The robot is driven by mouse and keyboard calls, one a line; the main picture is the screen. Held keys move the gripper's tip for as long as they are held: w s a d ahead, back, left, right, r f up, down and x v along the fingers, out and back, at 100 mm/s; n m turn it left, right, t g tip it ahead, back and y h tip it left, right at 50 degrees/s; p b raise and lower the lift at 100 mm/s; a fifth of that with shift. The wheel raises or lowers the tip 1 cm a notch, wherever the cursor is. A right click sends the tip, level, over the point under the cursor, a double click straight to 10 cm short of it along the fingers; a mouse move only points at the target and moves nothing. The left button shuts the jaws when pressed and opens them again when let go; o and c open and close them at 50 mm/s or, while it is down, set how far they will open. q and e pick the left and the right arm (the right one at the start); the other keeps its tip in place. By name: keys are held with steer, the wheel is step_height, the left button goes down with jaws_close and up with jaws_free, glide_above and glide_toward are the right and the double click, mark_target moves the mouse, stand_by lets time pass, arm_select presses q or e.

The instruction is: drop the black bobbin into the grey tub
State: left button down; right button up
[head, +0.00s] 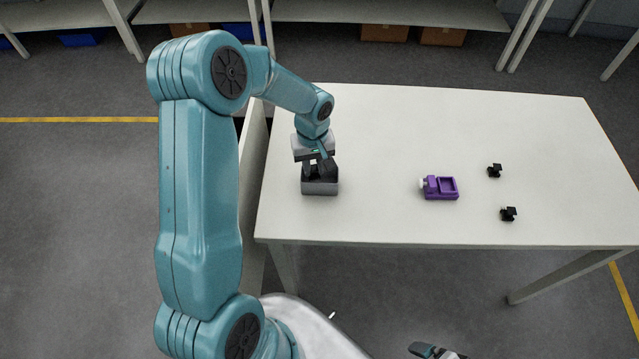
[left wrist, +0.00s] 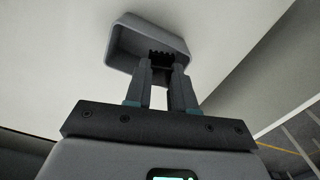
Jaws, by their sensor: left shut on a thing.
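The grey tub (head: 320,188) stands near the left front edge of the white table, and its grey wall also shows in the left wrist view (left wrist: 165,22). My left gripper (head: 320,172) points down at the tub's opening. In the left wrist view its fingers (left wrist: 163,72) are shut on a small dark thing (left wrist: 161,57), likely the black bobbin, mostly hidden between the fingertips and seen against the tub's opening. I cannot tell how deep it is. My right gripper (head: 437,351) shows only partly at the bottom edge, well below the table.
A purple block-shaped holder (head: 440,187) lies right of the tub. Two small black pieces (head: 495,171) (head: 508,214) lie farther right. The white table (head: 400,130) is clear behind them. Shelves with boxes (head: 384,32) stand at the back.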

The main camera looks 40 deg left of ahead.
arm_select(q)
steer(key=shift+s, duration=0.1)
steer(key=c, duration=1.2)
jaws_free()
steer(key=shift+r, duration=0.1)
steer(key=o, duration=0.3)
steer(key=shift+o, duration=0.2)
step_height(320, 180, up, 16)
steer(key=b, duration=0.1)
steer(key=shift+s, duration=0.1)
